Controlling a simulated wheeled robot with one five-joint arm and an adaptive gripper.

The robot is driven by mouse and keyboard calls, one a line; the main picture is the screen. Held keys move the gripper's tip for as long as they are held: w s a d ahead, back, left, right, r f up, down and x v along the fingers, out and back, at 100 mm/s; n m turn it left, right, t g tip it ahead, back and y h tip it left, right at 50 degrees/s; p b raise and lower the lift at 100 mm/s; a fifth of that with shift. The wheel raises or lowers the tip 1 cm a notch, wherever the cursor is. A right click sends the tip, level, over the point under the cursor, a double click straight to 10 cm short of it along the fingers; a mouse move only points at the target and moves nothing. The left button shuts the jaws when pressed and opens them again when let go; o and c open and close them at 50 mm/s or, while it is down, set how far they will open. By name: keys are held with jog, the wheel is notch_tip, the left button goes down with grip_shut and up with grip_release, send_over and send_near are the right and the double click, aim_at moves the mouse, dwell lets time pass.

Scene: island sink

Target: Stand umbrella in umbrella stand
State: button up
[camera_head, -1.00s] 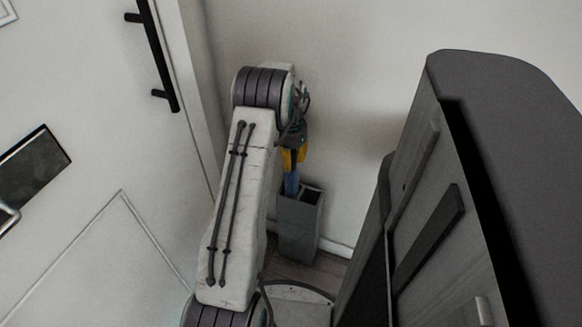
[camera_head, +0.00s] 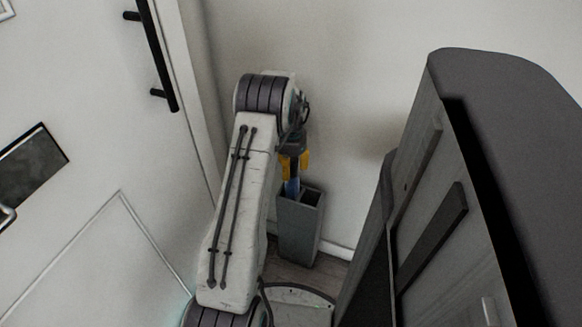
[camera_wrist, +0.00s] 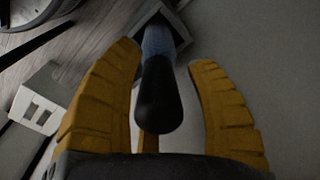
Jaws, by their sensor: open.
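The umbrella shows a black handle end (camera_wrist: 160,95) between my gripper's yellow fingers in the wrist view, with its blue part beyond. In the head view the blue umbrella (camera_head: 292,188) stands in the grey umbrella stand (camera_head: 299,232), partly hidden by my gripper. The stand is a tall box with openings at the top; its rim also shows in the wrist view (camera_wrist: 182,22). My gripper (camera_head: 294,168) points down just above the stand. In the wrist view its fingers (camera_wrist: 165,85) are open, one on each side of the handle, with visible gaps.
A white door with a black handle (camera_head: 160,60) is at the left. A dark grey cabinet (camera_head: 440,190) stands close at the right. The white wall (camera_head: 350,90) is behind the stand. A narrow strip of wooden floor (camera_head: 305,275) shows around the stand.

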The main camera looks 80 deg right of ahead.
notch_tip(320, 180, up, 12)
jog(key=p, duration=0.6)
jog(key=shift+a+r+p, duration=0.15)
jog(key=shift+p, duration=0.2)
dwell(0.9)
